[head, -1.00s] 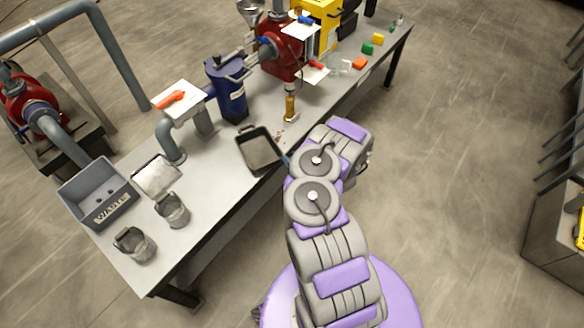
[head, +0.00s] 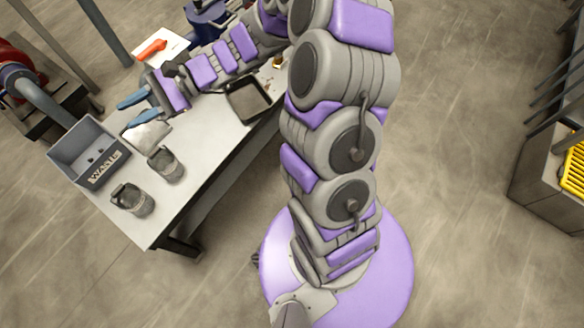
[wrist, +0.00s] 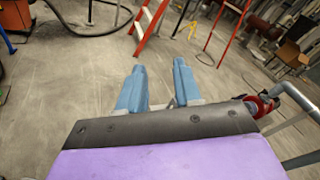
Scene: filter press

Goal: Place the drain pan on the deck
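The drain pan, a dark shallow rectangular pan (head: 250,105), lies on the grey bench top (head: 205,150) in the head view. My arm passes just beyond it and hides part of its far edge. My gripper (head: 124,114) is left of the pan and apart from it, above the far left part of the bench near the pale tilted plate. Its two blue fingers are spread with nothing between them. The wrist view shows the open gripper (wrist: 159,64) too, pointing over bare floor; the pan is not in that view.
A pale plate (head: 147,133) is near my fingers. An orange-handled item (head: 152,48) is behind. Floor right of my base is clear.

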